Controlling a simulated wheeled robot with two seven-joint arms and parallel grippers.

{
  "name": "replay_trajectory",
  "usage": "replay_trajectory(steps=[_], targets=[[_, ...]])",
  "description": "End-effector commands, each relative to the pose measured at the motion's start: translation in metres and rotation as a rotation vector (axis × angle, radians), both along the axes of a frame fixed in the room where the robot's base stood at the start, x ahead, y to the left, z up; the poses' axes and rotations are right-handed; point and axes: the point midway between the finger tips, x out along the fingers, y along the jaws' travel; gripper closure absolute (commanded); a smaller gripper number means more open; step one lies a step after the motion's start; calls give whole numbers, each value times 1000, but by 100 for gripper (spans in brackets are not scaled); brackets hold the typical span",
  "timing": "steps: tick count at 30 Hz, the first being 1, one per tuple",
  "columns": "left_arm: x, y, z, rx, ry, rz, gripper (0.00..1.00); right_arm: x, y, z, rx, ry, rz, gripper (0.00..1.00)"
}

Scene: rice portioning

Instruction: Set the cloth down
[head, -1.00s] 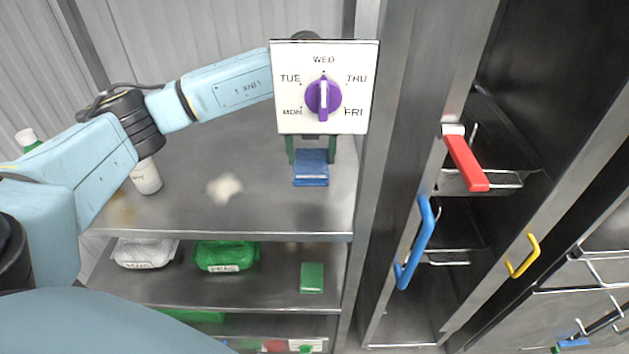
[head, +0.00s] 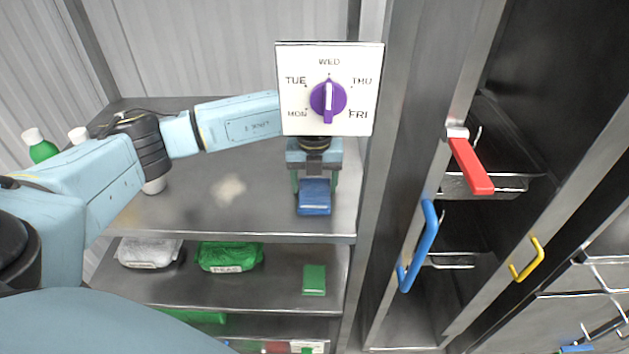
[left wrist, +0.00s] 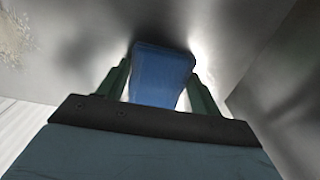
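The blue cloth (head: 314,198) is a small folded block over the upper steel shelf, near its front right corner. My left gripper (head: 314,186) is shut on it, with one green finger at each side. In the left wrist view the cloth (left wrist: 160,75) sits between the two fingers (left wrist: 160,85). I cannot tell whether its underside touches the shelf. A pale crumbly patch (head: 228,189) lies on the shelf to the left of the cloth. It also shows at the top left of the left wrist view (left wrist: 12,45). My right gripper is not in view.
A day dial (head: 328,97) partly hides my left wrist. The lower shelf holds a white pack (head: 148,252), a green pack (head: 228,257) and a green folded cloth (head: 314,280). A steel post (head: 368,200) borders the shelf on the right.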

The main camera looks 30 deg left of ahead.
Motion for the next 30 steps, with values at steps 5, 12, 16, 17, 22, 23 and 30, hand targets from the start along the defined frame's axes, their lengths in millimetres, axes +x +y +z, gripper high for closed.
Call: replay_trajectory(steps=[5,12,16,17,22,23,30], targets=[[0,0,0,1,1,0,16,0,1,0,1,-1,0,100],[0,0,1,0,0,0,16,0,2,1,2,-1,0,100],[1,0,9,0,-2,0,16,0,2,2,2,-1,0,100],[1,0,13,1,-3,0,16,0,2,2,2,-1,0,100],[1,0,47,1,-5,0,16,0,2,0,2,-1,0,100],[1,0,54,0,-6,-1,16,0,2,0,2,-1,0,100],[0,0,102,1,-3,0,16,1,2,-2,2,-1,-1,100]])
